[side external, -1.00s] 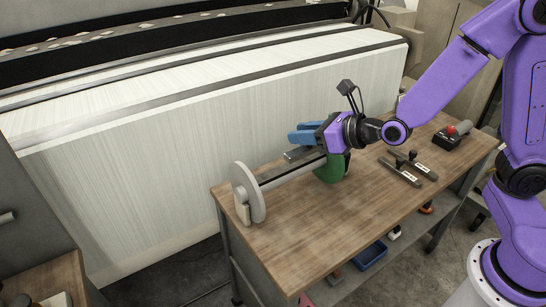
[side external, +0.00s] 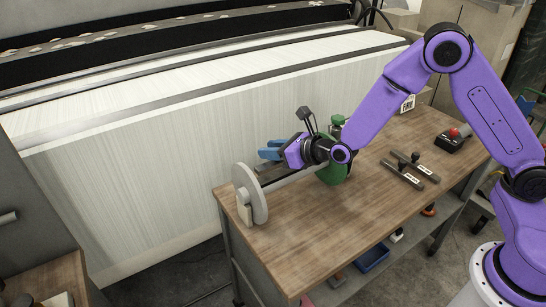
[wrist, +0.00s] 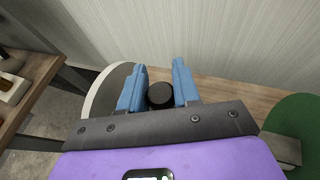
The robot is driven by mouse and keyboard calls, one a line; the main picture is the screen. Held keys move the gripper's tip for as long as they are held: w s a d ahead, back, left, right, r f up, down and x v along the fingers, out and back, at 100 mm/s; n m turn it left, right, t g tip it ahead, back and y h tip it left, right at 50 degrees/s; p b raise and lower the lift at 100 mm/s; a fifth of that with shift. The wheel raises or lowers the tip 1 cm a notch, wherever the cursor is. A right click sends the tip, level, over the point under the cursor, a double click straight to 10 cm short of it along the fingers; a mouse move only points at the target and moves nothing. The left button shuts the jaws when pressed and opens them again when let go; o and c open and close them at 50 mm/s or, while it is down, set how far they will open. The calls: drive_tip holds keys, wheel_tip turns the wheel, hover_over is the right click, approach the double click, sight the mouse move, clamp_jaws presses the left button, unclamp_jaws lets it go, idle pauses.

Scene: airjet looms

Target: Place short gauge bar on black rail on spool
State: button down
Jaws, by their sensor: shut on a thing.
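My gripper (side external: 270,154) has blue fingers and sits over the spool, near its pale grey end disc (side external: 250,192). In the wrist view the fingers (wrist: 160,92) stand on both sides of a round black knob (wrist: 160,96), the handle of the gauge bar I hold. The bar itself is mostly hidden by the gripper. The spool's pale shaft (side external: 292,179) runs from the grey disc to a green disc (side external: 335,173). A dark strip shows along the shaft below my gripper; I cannot tell whether the held bar touches the rail there.
Two dark gauge bars with black knobs and white labels (side external: 403,173) (side external: 416,166) lie on the wooden table (side external: 330,220) at the right. A black box with a red button (side external: 453,138) stands behind them. The white loom warp (side external: 150,160) borders the table at the back.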

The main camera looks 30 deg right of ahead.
drive_tip(key=shift+f, duration=1.15)
drive_tip(key=shift+f, duration=0.1)
drive_tip(key=c, duration=0.8)
unclamp_jaws()
drive_tip(key=shift+s, duration=0.1)
